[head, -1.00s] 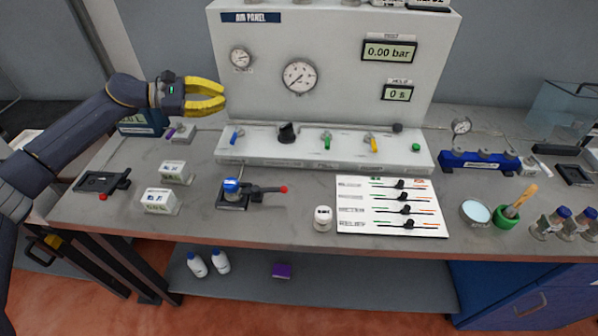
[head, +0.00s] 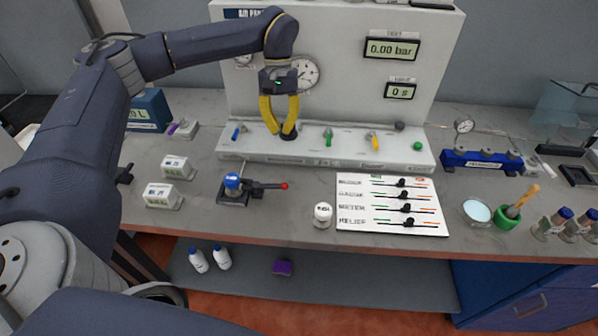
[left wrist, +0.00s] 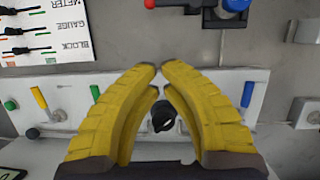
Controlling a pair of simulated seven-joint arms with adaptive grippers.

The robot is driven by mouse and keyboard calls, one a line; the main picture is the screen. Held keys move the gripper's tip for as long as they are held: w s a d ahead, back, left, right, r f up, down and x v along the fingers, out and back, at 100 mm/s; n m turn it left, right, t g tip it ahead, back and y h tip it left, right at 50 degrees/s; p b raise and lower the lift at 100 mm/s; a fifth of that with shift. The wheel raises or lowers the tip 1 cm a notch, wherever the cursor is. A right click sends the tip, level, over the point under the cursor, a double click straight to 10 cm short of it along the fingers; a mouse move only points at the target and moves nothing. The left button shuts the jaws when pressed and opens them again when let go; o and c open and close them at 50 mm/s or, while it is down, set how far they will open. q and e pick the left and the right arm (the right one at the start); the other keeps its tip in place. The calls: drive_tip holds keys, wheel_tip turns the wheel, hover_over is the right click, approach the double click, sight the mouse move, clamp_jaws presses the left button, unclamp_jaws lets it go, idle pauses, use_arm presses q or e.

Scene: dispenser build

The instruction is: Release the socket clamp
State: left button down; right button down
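The socket clamp (head: 235,194) is a dark fixture on the front left of the bench. Its black lever (head: 262,186) points right and ends in a red ball (head: 284,186). A blue-topped part (head: 232,182) sits upright in it. The clamp also shows at the top edge of the left wrist view (left wrist: 213,17), partly cut off. My left gripper (head: 281,132) has yellow fingers pointing down, in front of the air panel and beside its black knob (head: 288,133). Its fingertips are a little apart with nothing seen held between them. My right gripper is not in view.
The white air panel (head: 340,90) stands at the back, with coloured levers along its base. Two white boxes (head: 163,196) lie left of the clamp. A white jar (head: 322,214) and a label board (head: 392,205) lie to its right. Bench between clamp and panel is clear.

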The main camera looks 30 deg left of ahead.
sight(264, 187)
use_arm(q)
drive_tip(key=shift+r+y, duration=0.1)
drive_tip(key=shift+y, duration=0.2)
drive_tip(key=x, duration=1)
drive_tip(key=shift+d, duration=0.15)
drive_tip(key=shift+s+d+f, duration=0.1)
drive_tip(key=shift+s+d, duration=0.05)
drive_tip(key=shift+s, duration=0.35)
drive_tip(key=shift+s+d+f, duration=0.1)
drive_tip(key=shift+s+d, duration=0.1)
drive_tip(key=shift+s, duration=0.3)
drive_tip(key=shift+s+d+f, duration=0.15)
drive_tip(key=shift+s+d, duration=0.2)
drive_tip(key=shift+s, duration=0.4)
drive_tip(key=shift+s, duration=0.1)
